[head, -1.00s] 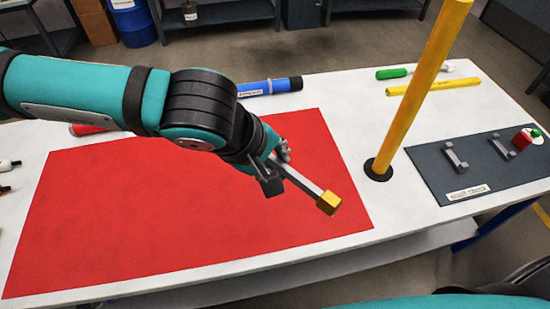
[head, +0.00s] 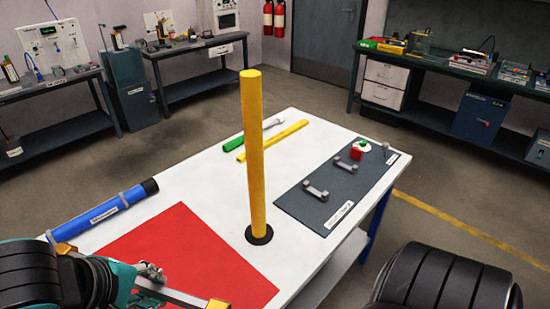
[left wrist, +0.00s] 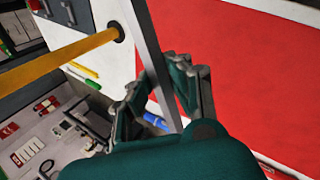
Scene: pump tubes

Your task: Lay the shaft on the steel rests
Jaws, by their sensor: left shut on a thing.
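The shaft (head: 182,297) is a grey bar with a yellow block at its end, low at the left of the head view. My left gripper (head: 152,276) is shut on the shaft, which also crosses the left wrist view (left wrist: 153,62) between the fingers (left wrist: 158,90). Part of the shaft is hidden or out of frame. Two grey steel rests, a nearer one (head: 315,190) and a farther one (head: 346,165), stand empty on a dark mat (head: 325,212), to the right of the shaft and apart from it. My right gripper is not in view.
A tall yellow post (head: 254,160) on a black base stands between the shaft and the rests. A red block (head: 355,153) sits beside the farther rest. A red sheet (head: 180,250) covers the near left.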

